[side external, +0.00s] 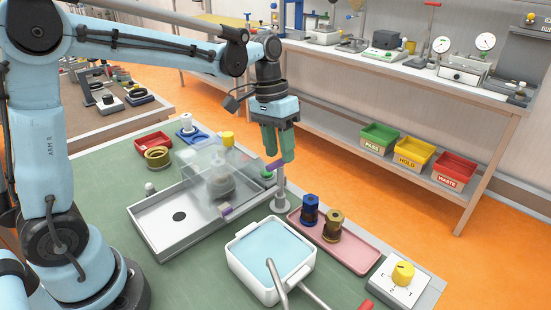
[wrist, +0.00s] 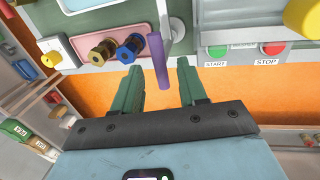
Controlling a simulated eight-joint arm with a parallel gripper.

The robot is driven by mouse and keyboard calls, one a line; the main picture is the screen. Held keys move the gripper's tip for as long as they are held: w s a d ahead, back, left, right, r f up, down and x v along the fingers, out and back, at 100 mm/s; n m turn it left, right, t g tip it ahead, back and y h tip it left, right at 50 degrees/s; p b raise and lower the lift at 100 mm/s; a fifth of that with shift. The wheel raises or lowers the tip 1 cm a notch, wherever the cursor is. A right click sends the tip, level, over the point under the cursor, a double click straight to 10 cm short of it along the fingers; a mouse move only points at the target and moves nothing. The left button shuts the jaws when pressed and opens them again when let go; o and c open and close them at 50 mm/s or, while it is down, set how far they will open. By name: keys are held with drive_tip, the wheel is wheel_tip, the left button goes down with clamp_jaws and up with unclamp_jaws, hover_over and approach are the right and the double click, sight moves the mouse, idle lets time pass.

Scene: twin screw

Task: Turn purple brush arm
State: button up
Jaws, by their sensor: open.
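The purple brush arm (wrist: 158,58) shows in the wrist view as a slim bar pointing toward my gripper. In the side view the purple brush arm (side external: 276,166) is a short piece at the top of a grey post (side external: 280,190), partly hidden by the fingers. My gripper (side external: 279,157) has green fingers pointing down at the post. In the wrist view my gripper (wrist: 160,70) is open, with the purple arm in the gap between its fingertips. I cannot tell if either finger touches it.
A clear cover (side external: 205,165) stands over the metal tray (side external: 150,215) left of the post. A white basin (side external: 268,228) of blue liquid and a pink tray (side external: 370,250) with blue and brass fittings are in front. Green START (wrist: 217,51) and red STOP (wrist: 271,48) buttons are close by.

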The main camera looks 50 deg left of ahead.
drive_tip(key=shift+d+f, duration=0.1)
drive_tip(key=shift+f, duration=0.4)
clamp_jaws()
